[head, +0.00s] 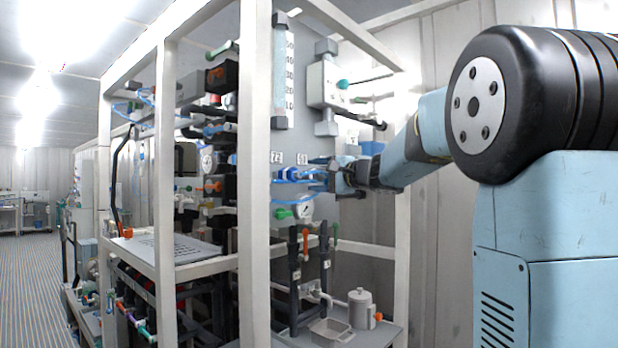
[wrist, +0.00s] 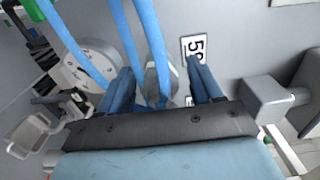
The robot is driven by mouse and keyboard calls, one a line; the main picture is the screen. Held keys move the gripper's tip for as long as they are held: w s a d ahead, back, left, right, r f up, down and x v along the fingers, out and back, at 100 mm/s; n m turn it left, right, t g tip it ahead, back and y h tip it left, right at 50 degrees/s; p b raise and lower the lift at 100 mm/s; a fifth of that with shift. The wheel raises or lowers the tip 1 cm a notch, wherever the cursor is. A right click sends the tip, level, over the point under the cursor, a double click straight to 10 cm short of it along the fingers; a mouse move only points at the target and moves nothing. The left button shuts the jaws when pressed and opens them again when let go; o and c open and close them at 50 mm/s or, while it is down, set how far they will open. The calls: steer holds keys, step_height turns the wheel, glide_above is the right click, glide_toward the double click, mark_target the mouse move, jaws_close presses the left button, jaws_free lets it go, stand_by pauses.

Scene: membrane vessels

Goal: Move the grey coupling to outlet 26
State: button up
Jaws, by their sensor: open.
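My gripper (head: 328,177) is at the grey panel (head: 330,148) inside the white frame, beside blue hoses (head: 292,175). In the wrist view its two blue fingers (wrist: 159,68) are apart and point at the panel. A grey fitting (wrist: 152,82) lies between them, partly covered by a blue hose (wrist: 150,45). I cannot tell for sure whether it is the grey coupling. A label (wrist: 194,48) by the right finger is turned sideways and starts with 5; its second digit is unclear. In the head view a label 72 (head: 276,157) is readable. No label 26 is readable.
A round gauge (head: 303,208) with a green fitting is just below my gripper, and hoses cross in front of it. A white frame post (head: 254,180) stands left of the hoses. A lower shelf (head: 385,335) holds a grey jug (head: 361,310) and a tray (head: 331,331).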

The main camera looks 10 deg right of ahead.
mark_target(326, 175)
steer(key=shift+c, duration=0.5)
jaws_close()
stand_by(0.3)
steer(key=shift+v, duration=3)
steer(key=shift+f, duration=0.1)
